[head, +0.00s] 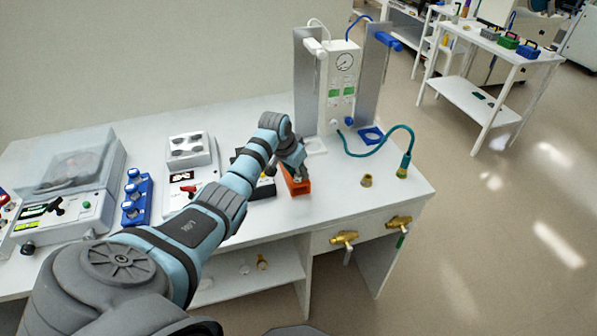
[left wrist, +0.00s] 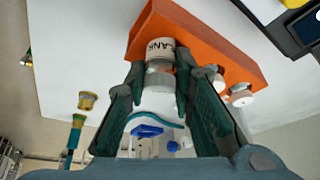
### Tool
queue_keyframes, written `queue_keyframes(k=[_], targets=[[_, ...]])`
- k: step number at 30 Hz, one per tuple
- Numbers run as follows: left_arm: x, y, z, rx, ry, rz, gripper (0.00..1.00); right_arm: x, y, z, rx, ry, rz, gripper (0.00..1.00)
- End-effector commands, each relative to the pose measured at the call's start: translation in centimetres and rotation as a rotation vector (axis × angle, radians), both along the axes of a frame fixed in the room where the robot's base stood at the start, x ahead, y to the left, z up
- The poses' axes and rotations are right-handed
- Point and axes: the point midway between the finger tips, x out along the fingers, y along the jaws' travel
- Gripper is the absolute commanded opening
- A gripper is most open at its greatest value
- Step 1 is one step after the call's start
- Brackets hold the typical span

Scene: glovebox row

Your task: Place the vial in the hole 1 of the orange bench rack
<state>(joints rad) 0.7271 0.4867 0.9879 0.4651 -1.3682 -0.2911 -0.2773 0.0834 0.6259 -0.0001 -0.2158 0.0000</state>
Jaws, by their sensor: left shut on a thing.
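The orange bench rack (head: 297,187) stands on the white bench below my left gripper (head: 296,170), which partly hides it. In the left wrist view the rack (left wrist: 205,35) fills the upper middle. My left gripper (left wrist: 160,78) is shut on the vial (left wrist: 160,49), a clear one with a white label ending in "ANK". The vial's labelled end is close against the rack; I cannot tell whether it is inside a hole. Two white-capped vials (left wrist: 241,96) show at the rack's right side. The held vial is hidden in the head view. My right gripper is not in view.
A blue rack (head: 137,197) and instruments stand on the left of the bench. A black box (head: 262,187) is just left of the orange rack. A brass piece (head: 366,180) and a teal hose (head: 405,155) lie right. A gauge unit (head: 342,85) rises behind.

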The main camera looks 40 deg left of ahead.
Motion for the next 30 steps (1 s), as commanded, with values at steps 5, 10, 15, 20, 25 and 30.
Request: queue_keyframes(k=[5, 10, 15, 20, 25, 30], targets=[[-0.6, 0.1, -0.2, -0.007, 0.012, 0.005, 0.42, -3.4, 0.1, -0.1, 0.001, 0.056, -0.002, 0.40], [-0.5, 0.1, -0.2, -0.006, 0.013, 0.005, 0.42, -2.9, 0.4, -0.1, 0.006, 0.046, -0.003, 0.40], [-0.6, 0.1, 0.3, -0.006, 0.012, 0.004, 0.42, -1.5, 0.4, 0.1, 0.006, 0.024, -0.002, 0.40], [-1.5, 0.1, 2.9, -0.003, 0.010, 0.003, 0.42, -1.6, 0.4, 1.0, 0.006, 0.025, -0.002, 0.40], [-3.3, 0.1, 7.4, -0.002, 0.009, 0.003, 0.42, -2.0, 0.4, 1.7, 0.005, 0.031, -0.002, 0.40], [-4.6, 0.0, 10.4, -0.005, 0.011, 0.002, 0.42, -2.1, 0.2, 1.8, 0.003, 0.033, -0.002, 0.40]])
